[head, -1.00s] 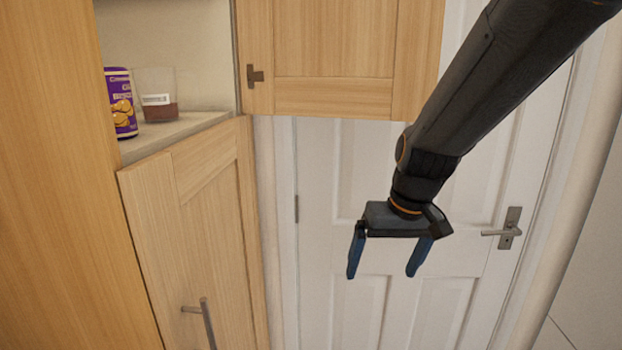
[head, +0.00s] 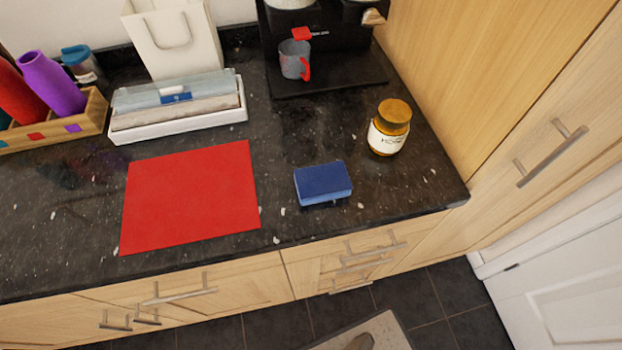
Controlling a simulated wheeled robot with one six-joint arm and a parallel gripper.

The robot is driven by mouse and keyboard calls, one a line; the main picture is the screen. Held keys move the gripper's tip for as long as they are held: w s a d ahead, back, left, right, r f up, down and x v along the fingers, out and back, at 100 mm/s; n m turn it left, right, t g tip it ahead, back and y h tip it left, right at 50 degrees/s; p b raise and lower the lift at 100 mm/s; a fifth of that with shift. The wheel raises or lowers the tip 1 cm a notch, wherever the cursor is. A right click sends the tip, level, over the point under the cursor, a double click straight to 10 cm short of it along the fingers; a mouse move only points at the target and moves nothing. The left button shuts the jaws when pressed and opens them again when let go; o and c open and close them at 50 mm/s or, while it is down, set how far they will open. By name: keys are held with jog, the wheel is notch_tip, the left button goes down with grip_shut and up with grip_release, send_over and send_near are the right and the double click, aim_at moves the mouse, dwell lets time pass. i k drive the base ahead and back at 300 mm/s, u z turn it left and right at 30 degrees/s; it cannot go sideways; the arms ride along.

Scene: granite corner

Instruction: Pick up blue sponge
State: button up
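The blue sponge (head: 323,183) lies flat on the dark granite counter (head: 290,222), near its front edge. It stands between a red mat on its left and a honey jar on its right, apart from both. All of its top and front side show. My gripper is not in the head view now, so its state and its distance from the sponge do not show.
The red mat (head: 190,197) and honey jar (head: 388,128) flank the sponge. Behind are a coffee machine (head: 335,80) with a grey mug (head: 294,60), a white tray (head: 180,122), a paper bag (head: 172,38) and a wooden crate (head: 60,132). A tall cabinet (head: 480,70) bounds the right.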

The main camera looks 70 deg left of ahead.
aim_at(328, 181)
jog(key=u, duration=1.15)
jog(key=k, duration=1.55)
jog(key=u, duration=0.35)
jog(key=i, duration=0.5)
